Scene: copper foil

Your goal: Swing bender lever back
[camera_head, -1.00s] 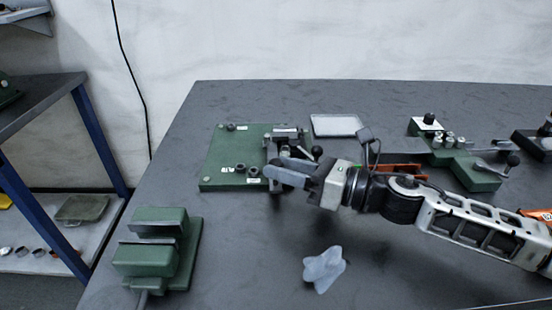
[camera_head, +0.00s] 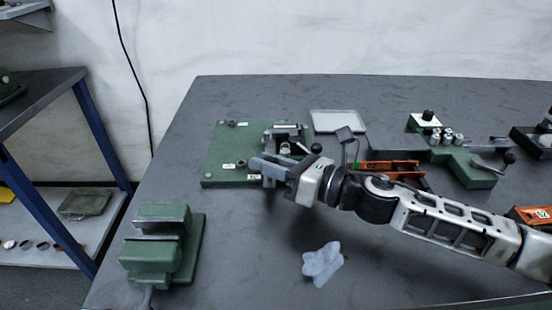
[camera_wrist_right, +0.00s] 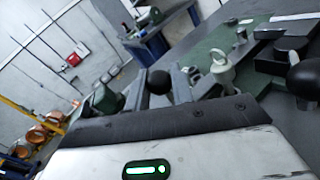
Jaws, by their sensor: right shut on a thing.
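The bender is a green base plate (camera_head: 228,160) with several pins and metal parts on its right side. A black ball knob (camera_head: 316,148) sticks out at its right. My right gripper (camera_head: 263,170) is over the plate's front right part. My left gripper is out of view.
A green vise-like block (camera_head: 160,248) stands at front left. A pale star-shaped piece (camera_head: 322,264) lies in front of my right arm. A grey tray (camera_head: 338,121), an orange bin (camera_head: 392,168) and another green bender-like tool (camera_head: 470,167) are behind and right.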

